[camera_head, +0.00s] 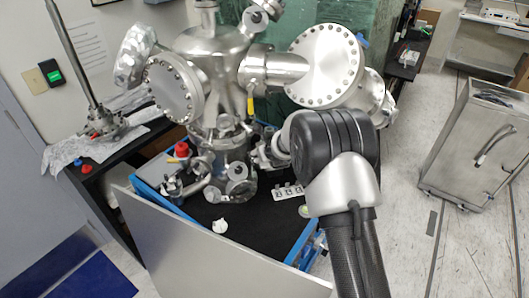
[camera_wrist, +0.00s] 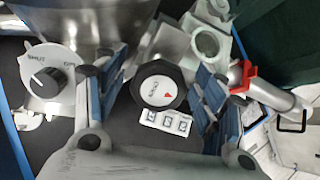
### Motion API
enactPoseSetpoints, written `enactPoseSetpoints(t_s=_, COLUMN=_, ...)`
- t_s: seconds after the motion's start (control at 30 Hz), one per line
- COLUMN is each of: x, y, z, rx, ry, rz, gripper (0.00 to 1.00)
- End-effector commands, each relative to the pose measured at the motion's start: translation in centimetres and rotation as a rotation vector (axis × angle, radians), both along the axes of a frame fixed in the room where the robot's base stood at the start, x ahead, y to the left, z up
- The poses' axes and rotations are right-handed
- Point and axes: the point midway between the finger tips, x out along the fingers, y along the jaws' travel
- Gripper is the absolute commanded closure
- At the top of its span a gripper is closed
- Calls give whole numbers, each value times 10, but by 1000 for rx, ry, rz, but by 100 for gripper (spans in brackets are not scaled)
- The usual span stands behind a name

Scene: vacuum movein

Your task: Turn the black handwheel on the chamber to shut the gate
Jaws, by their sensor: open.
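The black handwheel (camera_wrist: 143,97) shows in the wrist view as a dark many-sided knob with a white face and a red arrow mark. My gripper (camera_wrist: 159,78) is open, with one blue-padded finger on each side of the handwheel. Gaps show between the pads and its rim, and I see no clear contact. A white dial (camera_wrist: 66,58) marked SHUT, with a black pointer knob, is at the left. A small white panel with digit windows (camera_wrist: 165,123) lies just below the handwheel. The steel chamber (camera_head: 212,60) stands in the head view, where my arm hides the handwheel.
A red clip and steel tube (camera_wrist: 262,88) lie right of my right finger. In the head view, flanged ports (camera_head: 325,65) rise behind my arm, small fittings (camera_head: 210,193) crowd the left, and a grey panel (camera_head: 205,250) stands in front. A steel cart (camera_head: 475,140) is far right.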

Motion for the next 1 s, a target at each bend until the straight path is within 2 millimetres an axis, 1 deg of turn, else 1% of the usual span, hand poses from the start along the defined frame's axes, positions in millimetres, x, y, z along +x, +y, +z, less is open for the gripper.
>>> enactPoseSetpoints(t_s=0.27, x=1, y=0, z=-2, rx=0, ry=0, rz=0, gripper=36)
enactPoseSetpoints(t_s=0.3, x=1, y=0, z=-2, rx=0, ry=0, rz=0, gripper=37)
enactPoseSetpoints(t_s=0.9, x=1, y=0, z=-1, rx=0, ry=0, rz=0, gripper=77)
enactPoseSetpoints(t_s=0.97, x=1, y=0, z=-1, rx=0, ry=0, rz=0, gripper=80)
enactPoseSetpoints(t_s=1.0, x=1, y=0, z=-1, rx=0, ry=0, rz=0, gripper=80)
